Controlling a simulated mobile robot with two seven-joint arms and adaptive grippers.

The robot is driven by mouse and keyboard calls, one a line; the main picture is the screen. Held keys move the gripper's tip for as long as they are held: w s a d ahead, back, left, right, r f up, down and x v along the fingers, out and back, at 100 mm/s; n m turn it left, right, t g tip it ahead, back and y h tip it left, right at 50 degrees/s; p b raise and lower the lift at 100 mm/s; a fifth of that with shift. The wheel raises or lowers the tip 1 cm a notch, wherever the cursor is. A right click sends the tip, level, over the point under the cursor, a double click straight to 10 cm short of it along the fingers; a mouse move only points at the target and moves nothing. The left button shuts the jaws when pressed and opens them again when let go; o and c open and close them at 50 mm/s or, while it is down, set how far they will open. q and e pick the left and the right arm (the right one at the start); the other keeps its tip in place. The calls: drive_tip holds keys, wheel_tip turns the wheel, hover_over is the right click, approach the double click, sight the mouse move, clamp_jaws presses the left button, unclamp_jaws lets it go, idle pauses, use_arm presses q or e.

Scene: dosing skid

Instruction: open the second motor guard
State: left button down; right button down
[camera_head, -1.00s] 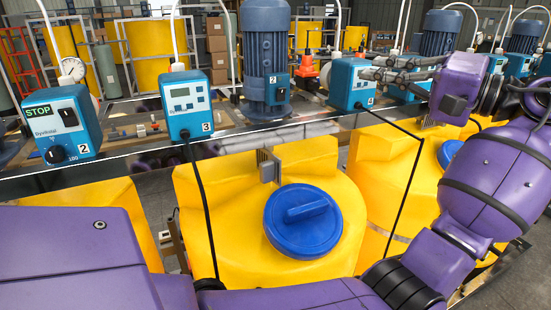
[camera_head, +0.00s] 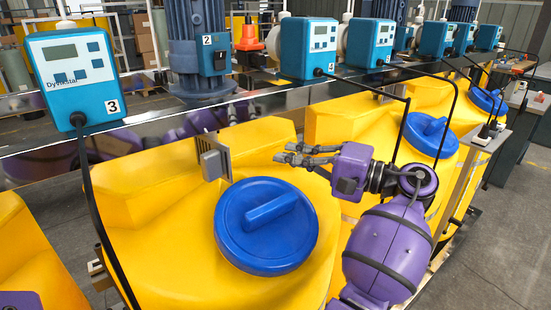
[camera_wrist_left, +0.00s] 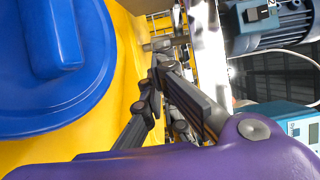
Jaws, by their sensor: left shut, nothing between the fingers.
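The second motor (camera_head: 196,45) is a dark blue ribbed cylinder standing upright at the back, with a small blue box (camera_head: 214,55) labelled 2 on its front. A separate guard part cannot be made out; the motor's top is cut off. My left gripper (camera_head: 284,154) is shut and empty, its fingers pointing left. It is over a yellow tank, in front of the motor and to its right, apart from it. In the left wrist view the fingers (camera_wrist_left: 160,72) reach up the picture, with a ribbed motor (camera_wrist_left: 270,25) lying across the top right.
A blue lid (camera_head: 266,226) sits on the yellow tank (camera_head: 150,225), just below my left gripper. A grey bracket (camera_head: 212,158) stands left of it. Blue pumps 3 (camera_head: 72,75) and 4 (camera_head: 308,48) flank the motor, with hanging black cables. A shiny metal rail (camera_head: 130,135) runs in front.

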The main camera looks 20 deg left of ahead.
use_arm(q)
drive_tip(key=a+p, duration=0.1)
drive_tip(key=a, duration=0.2)
drive_tip(key=s+a, duration=0.1)
drive_tip(key=a, duration=0.2)
drive_tip(key=a+p, duration=0.1)
drive_tip(key=a, duration=0.2)
drive_tip(key=shift+s+a+r+p, duration=0.2)
drive_tip(key=shift+s+a+p, duration=0.1)
drive_tip(key=shift+s+p, duration=0.05)
drive_tip(key=shift+s+a, duration=0.1)
drive_tip(key=shift+s, duration=0.55)
drive_tip(key=shift+a+f, duration=0.1)
drive_tip(key=shift+f, duration=0.05)
